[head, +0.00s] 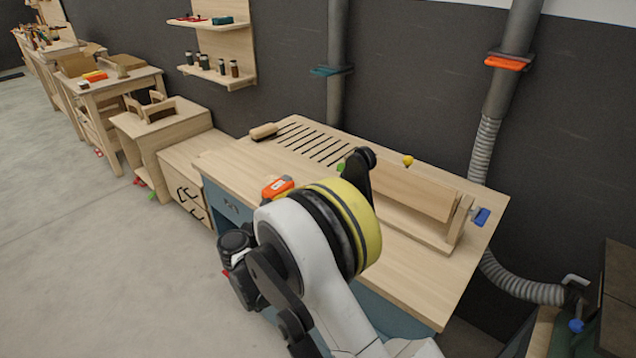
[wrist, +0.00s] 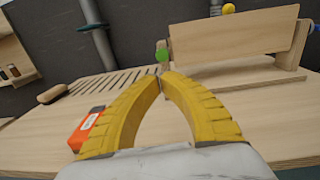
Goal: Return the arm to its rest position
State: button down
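My arm (head: 310,250) shows in the head view, raised in front of the workbench (head: 240,165) and covering part of its near side. I cannot make out my fingertips there. In the wrist view my gripper (wrist: 160,78) has two curved yellow fingers. Their tips come together, with nothing visible held between them. Through and around the fingers I see the bench top (wrist: 265,120). An orange-and-grey item (wrist: 86,130) lies on the bench to the left, partly hidden by the left finger.
The bench carries a tilted wooden board on a stand (head: 405,190), a slotted area (head: 312,142), and a wooden-handled brush (head: 263,131). A green knob (wrist: 162,54) shows just beyond the fingertips. A ribbed hose (head: 520,287) is at right. Open floor (head: 90,260) lies left.

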jog(key=shift+s+a, duration=0.2)
jog(key=shift+s, duration=0.15)
jog(key=s+d+r+m+g+y, duration=0.2)
jog(key=s+d+r+m+g, duration=0.25)
jog(key=d, duration=0.65)
jog(key=s+d+r+m+g+y, duration=0.2)
jog(key=s+d+r+m, duration=0.25)
jog(key=d+m, duration=0.45)
jog(key=s+d+f+m+y, duration=0.1)
jog(key=s+d+m+y, duration=0.1)
jog(key=s+m, duration=0.5)
jog(key=s+d+m+g+y, duration=0.1)
jog(key=s+d+m+y, duration=0.2)
jog(key=s+m, duration=0.5)
jog(key=s+y, duration=0.1)
jog(key=s, duration=0.8)
jog(key=shift+d+f, duration=0.2)
jog(key=shift+f, duration=0.2)
